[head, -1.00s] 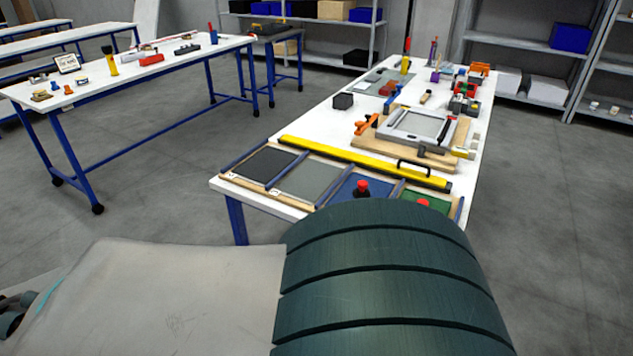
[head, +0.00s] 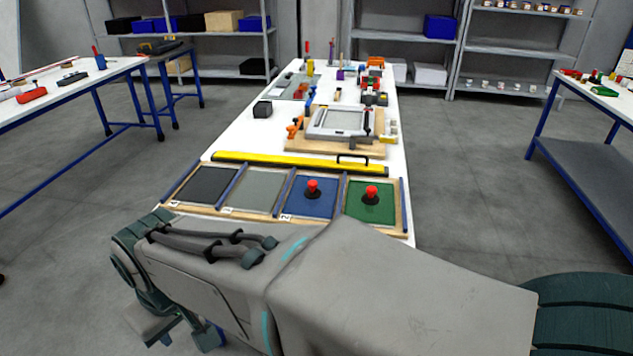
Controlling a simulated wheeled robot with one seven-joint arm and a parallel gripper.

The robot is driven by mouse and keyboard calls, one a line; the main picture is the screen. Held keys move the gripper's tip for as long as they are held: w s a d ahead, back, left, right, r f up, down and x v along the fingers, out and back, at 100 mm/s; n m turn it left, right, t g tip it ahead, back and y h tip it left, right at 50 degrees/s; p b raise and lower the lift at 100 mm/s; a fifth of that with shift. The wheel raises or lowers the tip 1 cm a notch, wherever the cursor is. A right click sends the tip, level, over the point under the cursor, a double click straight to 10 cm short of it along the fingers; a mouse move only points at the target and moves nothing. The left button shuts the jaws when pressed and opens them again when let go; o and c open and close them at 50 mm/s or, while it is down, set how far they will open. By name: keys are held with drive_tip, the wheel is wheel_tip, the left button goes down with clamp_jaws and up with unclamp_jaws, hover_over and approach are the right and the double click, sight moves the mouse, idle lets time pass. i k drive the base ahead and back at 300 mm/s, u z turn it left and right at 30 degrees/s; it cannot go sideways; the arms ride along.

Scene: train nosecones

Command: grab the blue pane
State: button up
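The blue pane (head: 326,206) lies flat in a wooden rack (head: 404,215) at the near end of the white table. A black suction-cup handle with a red knob (head: 312,186) stands upright on it. To its right is a green pane (head: 360,213) with a similar red-knobbed handle. To its left are a grey pane (head: 252,192) and a dark pane (head: 206,185). My arm crosses the lower part of the view in front of the rack.
A yellow bar (head: 290,162) with a black handle lies behind the rack. Behind it, a framed panel (head: 340,122) sits on a wooden board with clamps. A black box (head: 262,109) and several small tools stand farther back. Other tables stand left and right, with open floor between.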

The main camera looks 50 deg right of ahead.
sight(311, 196)
drive_tip(key=z, duration=1.05)
drive_tip(key=i, duration=1)
drive_tip(key=z, duration=0.05)
